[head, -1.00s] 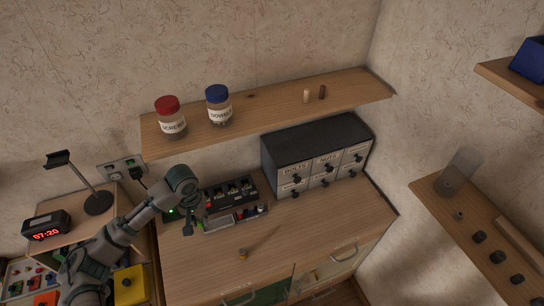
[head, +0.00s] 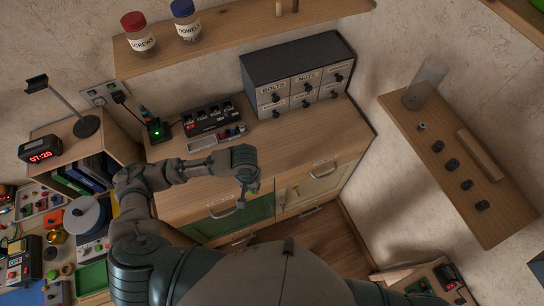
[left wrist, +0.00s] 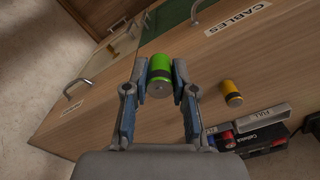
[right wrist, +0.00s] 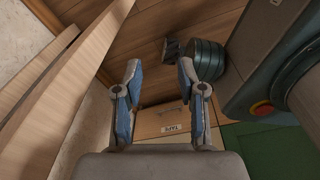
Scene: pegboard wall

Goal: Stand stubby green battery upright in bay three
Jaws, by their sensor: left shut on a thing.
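A stubby green battery (left wrist: 160,74) with a dark band is in the left wrist view, between the fingertips of my left gripper (left wrist: 158,84). The gripper is shut on it and holds it over the wooden counter. In the head view my left gripper (head: 250,188) is at the counter's front side, right of the black bay unit (head: 212,118), and mostly covers the battery. The unit has several labelled bays; their numbers are too small to read. My right gripper (right wrist: 160,78) is open and empty in the right wrist view.
A yellow battery (left wrist: 231,93) stands on the counter near a grey tray (head: 202,143) marked FULL. Small items lie beside the tray. A drawer cabinet (head: 297,75) stands behind on the right. A green-lit device (head: 158,130) is left of the bay unit. The counter's middle is clear.

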